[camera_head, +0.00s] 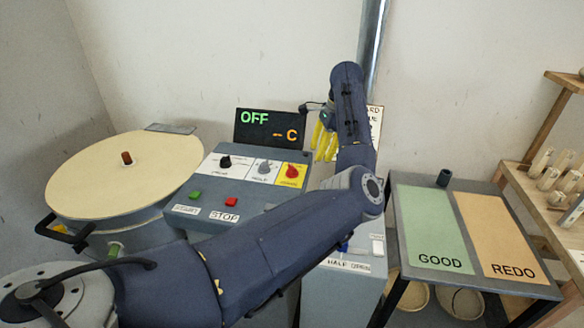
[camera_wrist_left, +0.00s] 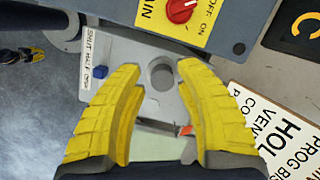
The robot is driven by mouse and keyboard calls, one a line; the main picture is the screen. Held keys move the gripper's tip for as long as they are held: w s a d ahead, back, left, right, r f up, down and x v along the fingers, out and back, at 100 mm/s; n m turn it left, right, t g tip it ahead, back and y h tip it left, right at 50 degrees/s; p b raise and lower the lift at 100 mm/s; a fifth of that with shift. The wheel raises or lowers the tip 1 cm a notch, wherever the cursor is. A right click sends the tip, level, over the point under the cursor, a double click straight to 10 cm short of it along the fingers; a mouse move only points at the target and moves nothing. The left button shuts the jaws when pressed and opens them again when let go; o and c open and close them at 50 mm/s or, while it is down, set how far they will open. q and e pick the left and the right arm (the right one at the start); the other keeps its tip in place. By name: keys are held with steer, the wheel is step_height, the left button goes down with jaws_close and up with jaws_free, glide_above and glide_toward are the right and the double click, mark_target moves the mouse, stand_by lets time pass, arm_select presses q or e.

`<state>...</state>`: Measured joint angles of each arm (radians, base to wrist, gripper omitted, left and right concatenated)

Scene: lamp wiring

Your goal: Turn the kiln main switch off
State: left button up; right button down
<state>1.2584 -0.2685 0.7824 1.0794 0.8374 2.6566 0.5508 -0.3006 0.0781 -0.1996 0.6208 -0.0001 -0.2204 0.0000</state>
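The red main switch (camera_head: 292,172) is a knob on a yellow plate (camera_head: 283,181) at the right end of the grey control panel (camera_head: 218,217). In the left wrist view the red knob (camera_wrist_left: 180,10) is at the top edge, with OFF and ON lettering beside it; I cannot tell which it points at. My left gripper (camera_head: 325,142) has yellow fingers, partly hidden by my arm, behind and right of the switch.
A black display (camera_head: 268,128) reads OFF and -C. A black knob (camera_head: 225,162), a grey knob (camera_head: 264,167), a green button (camera_head: 195,195) and a red button (camera_head: 231,202) share the panel. The round kiln lid (camera_head: 90,180) is left. A table with GOOD (camera_head: 430,225) and REDO areas is right.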

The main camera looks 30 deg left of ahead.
mark_target(292, 167)
arm_select(q)
steer(key=s+a+r+m+t+y, duration=0.1)
steer(key=s+a+r+m+t, duration=0.2)
steer(key=m, duration=0.5)
steer(key=s+a+r+m+t+y, duration=0.1)
steer(key=s+r+m, duration=0.35)
steer(key=m, duration=0.25)
steer(key=x, duration=0.5)
steer(key=w+x, duration=0.1)
steer(key=x, duration=0.5)
steer(key=d+x, duration=0.1)
steer(key=x, duration=0.5)
steer(key=shift+w, duration=0.15)
steer(key=shift+c, duration=0.4)
jaws_close()
steer(key=shift+h, duration=0.3)
